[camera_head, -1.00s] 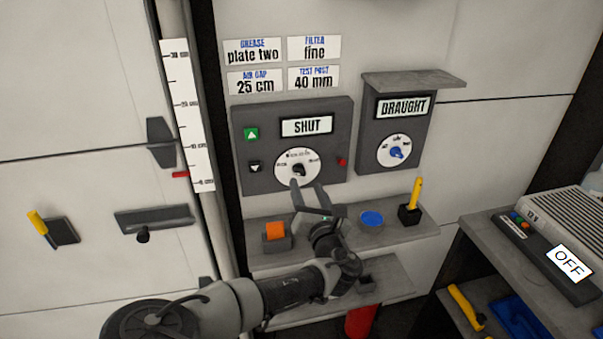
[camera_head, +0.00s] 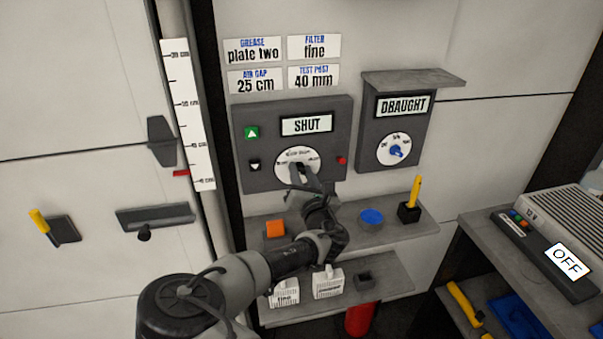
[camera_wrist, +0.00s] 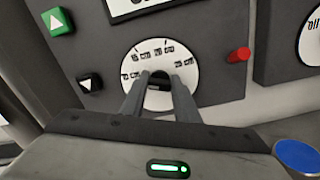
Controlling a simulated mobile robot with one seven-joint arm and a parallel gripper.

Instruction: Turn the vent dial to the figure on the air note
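The air note (camera_head: 255,81) is a white card headed AIR GAP that reads 25 cm. Below it is a grey panel (camera_head: 240,130) with a SHUT display (camera_head: 306,125) and a round white dial (camera_head: 312,157), which I take for the vent dial. In the wrist view its face (camera_wrist: 186,75) carries several small cm figures, hard to read. My gripper (camera_head: 300,169) is at the dial; the wrist view shows its fingers (camera_wrist: 160,82) close together on either side of the dark knob, seemingly gripping it. The knob's pointer is mostly hidden.
A DRAUGHT box (camera_head: 370,130) with a blue-knobbed dial (camera_head: 397,150) is to the right. Green (camera_head: 251,132) and black (camera_head: 254,166) buttons and a red knob (camera_head: 342,160) flank the vent dial. The shelf (camera_head: 345,243) below holds an orange block, blue disc and yellow-handled tool.

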